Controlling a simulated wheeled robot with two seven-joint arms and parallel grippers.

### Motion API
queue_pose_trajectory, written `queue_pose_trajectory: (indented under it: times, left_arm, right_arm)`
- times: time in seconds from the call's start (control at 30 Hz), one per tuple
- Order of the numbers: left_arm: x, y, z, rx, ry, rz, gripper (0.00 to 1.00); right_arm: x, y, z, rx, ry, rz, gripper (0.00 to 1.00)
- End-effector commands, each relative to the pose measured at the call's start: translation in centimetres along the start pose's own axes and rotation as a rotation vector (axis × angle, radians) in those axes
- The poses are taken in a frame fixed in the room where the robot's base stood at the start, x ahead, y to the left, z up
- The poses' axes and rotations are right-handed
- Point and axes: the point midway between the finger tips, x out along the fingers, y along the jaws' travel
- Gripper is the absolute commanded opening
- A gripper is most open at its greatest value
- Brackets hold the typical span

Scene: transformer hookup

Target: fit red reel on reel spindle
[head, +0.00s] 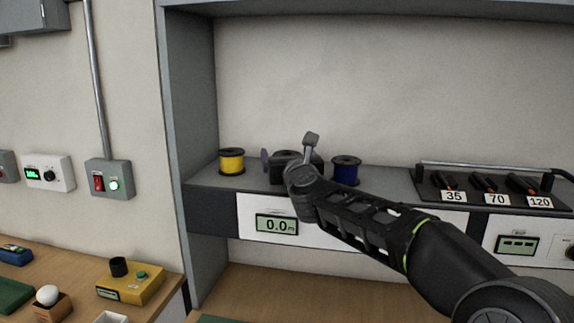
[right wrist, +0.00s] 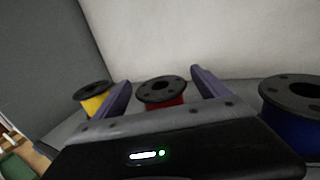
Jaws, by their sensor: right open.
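The red reel (right wrist: 168,101), with black flanges, stands upright on the grey shelf in the right wrist view. My right gripper (right wrist: 160,78) is open, with one purple finger on each side of the reel. No contact between fingers and reel can be made out. In the head view my right gripper (head: 281,161) is over the shelf between the yellow reel and the blue reel, and it hides the red reel. No reel spindle can be made out in either view. My left gripper is not in view.
The yellow reel (head: 231,161) stands to the left on the shelf, and the blue reel (head: 346,171) to the right. A rack with numbered black-handled tools (head: 492,186) is further right. A grey upright panel (head: 190,120) bounds the shelf at left. A display (head: 277,225) is below.

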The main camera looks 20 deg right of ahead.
Motion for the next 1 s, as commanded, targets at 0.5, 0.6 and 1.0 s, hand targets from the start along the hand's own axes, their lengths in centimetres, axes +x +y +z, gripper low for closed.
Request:
queue_pose_trajectory:
  times: [0.5, 0.6, 1.0]
  left_arm:
    - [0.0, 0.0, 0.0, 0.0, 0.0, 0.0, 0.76]
    - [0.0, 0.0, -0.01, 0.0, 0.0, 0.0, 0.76]
    - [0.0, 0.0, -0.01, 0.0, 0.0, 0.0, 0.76]
  right_arm:
    - [-0.03, 0.01, 0.02, 0.0, 0.0, 0.0, 0.67]
    - [-0.03, 0.01, 0.02, 0.0, 0.0, 0.0, 0.59]
    - [-0.03, 0.02, 0.02, 0.0, 0.0, 0.0, 0.26]
